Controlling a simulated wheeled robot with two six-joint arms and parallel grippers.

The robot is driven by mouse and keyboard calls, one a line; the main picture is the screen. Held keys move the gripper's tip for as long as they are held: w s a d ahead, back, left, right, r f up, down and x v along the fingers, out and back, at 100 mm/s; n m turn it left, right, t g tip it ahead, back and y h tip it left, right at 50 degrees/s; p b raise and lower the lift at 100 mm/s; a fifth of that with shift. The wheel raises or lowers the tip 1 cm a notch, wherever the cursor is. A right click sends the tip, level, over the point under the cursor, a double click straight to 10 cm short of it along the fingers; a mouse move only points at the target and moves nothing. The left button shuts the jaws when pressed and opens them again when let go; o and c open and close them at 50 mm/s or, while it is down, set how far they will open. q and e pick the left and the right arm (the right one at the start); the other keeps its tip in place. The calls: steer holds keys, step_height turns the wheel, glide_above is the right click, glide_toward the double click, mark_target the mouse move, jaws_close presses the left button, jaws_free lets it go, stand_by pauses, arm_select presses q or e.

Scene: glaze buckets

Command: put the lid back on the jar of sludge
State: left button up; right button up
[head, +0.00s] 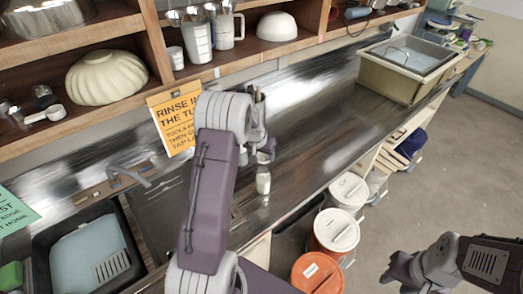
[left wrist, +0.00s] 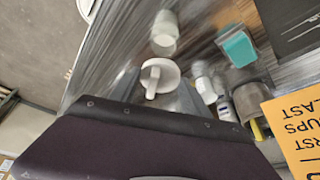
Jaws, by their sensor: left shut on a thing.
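A small pale jar (head: 263,180) stands upright on the metal counter, just in front of my left gripper (head: 266,150). The jar (left wrist: 164,35) also shows in the left wrist view, beyond the fingertips. A white round lid with a bar handle (left wrist: 160,72) is between the left fingers, which are shut on it. The lid is beside the jar in that view and apart from it; its height over the counter is unclear. My right gripper (head: 396,270) hangs over the floor at the lower right, away from the jar; its finger gap is not clear.
A teal block (left wrist: 237,47), small bottles (left wrist: 205,88) and a metal cup (left wrist: 250,103) stand close to the lid. Lidded buckets (head: 336,230) stand below the counter edge. A sink (head: 85,255) is at left; the counter (head: 325,125) is clear toward the tub (head: 405,70).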

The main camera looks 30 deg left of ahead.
arm_select(q)
step_height(320, 180, down, 5)
steer(key=b, duration=0.3)
steer(key=shift+f+b, duration=0.1)
steer(key=shift+b, duration=0.3)
steer(key=shift+f+b, duration=0.5)
steer(key=shift+f+b, duration=0.45)
steer(key=shift+b, duration=0.2)
stand_by(0.6)
steer(key=shift+f, duration=0.25)
steer(key=shift+f+b, duration=0.15)
steer(key=shift+b, duration=0.35)
stand_by(0.4)
